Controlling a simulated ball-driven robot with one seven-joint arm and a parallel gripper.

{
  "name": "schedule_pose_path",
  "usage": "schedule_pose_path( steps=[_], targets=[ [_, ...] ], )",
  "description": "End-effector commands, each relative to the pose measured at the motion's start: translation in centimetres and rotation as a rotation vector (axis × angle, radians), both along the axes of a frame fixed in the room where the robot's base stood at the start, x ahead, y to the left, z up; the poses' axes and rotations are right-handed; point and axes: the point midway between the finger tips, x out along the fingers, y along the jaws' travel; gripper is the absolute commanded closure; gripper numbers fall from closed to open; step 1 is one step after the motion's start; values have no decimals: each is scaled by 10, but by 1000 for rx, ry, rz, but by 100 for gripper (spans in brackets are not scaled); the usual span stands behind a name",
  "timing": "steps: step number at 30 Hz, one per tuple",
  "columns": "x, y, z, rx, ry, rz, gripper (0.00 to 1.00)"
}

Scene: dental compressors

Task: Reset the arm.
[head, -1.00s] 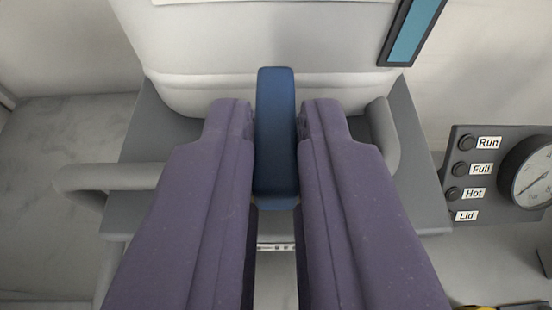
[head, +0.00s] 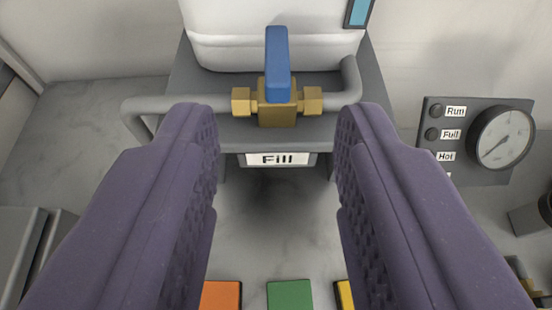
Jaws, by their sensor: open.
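My gripper (head: 276,125) has two purple fingers with textured inner pads, spread wide apart and empty. Beyond and between the fingertips is a brass valve (head: 277,108) with a blue handle (head: 277,65), set in a grey pipe (head: 190,104). The handle points away from me, across the line of the pipe. The fingers appear clear of the handle. The fingers hide parts of the floor and the sides of the stand.
A white tank (head: 275,20) rests on a grey stand (head: 230,130) with a "Fill" label (head: 277,159). A panel with lamps and a gauge (head: 502,137) is at right. Orange (head: 221,295), green (head: 289,294) and yellow (head: 344,294) blocks lie at the bottom.

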Motion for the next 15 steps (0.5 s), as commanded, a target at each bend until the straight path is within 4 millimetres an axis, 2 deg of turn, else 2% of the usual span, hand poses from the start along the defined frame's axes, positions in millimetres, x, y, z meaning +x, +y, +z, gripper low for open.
schedule_pose_path(
  steps=[12,15],
  targets=[
    [0,0,1,1,-1,1,60],
    [12,0,13,37,-12,13,60]
  ],
)
